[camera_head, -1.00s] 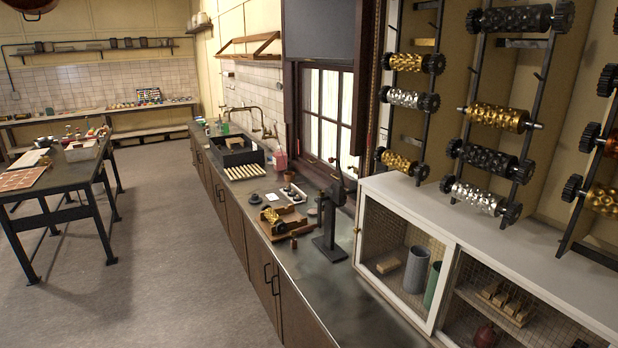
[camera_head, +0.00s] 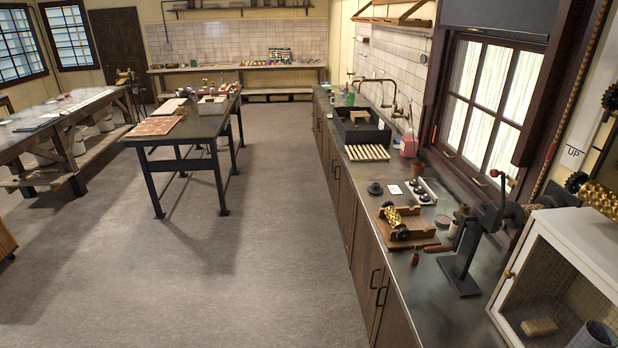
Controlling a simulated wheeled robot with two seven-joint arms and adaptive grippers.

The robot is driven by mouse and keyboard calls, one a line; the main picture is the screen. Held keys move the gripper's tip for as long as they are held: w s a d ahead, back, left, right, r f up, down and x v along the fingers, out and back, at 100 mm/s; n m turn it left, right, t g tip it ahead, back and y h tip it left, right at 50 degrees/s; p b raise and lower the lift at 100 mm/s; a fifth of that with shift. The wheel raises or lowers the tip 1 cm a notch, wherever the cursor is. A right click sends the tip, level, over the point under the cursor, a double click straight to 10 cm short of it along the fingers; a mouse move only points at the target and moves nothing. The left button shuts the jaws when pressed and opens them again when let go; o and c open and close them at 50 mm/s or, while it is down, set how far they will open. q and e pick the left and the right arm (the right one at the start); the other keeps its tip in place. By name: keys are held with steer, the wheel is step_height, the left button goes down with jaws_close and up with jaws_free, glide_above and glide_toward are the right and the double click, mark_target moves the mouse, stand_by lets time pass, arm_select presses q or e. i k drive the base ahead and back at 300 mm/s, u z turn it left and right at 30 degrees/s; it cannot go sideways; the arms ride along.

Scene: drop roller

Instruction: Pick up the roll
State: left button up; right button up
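A gold patterned roller (camera_head: 391,217) with dark ends lies in a small wooden tray (camera_head: 426,238) on the long counter along the right. Another gold roller (camera_head: 600,198) is partly visible at the right edge, above the white cabinet. Neither of my grippers is in view.
The dark counter (camera_head: 404,282) also carries a black clamp-like device (camera_head: 466,245), a black bin (camera_head: 362,130) and small discs. A white mesh-front cabinet (camera_head: 565,245) stands at the right. The grey floor is clear between the counter and the dark table (camera_head: 195,128).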

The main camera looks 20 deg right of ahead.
mark_target(395, 219)
steer(key=u, duration=0.2)
steer(key=i, duration=1.85)
steer(key=z, duration=0.65)
steer(key=i, duration=1.15)
steer(key=z, duration=1)
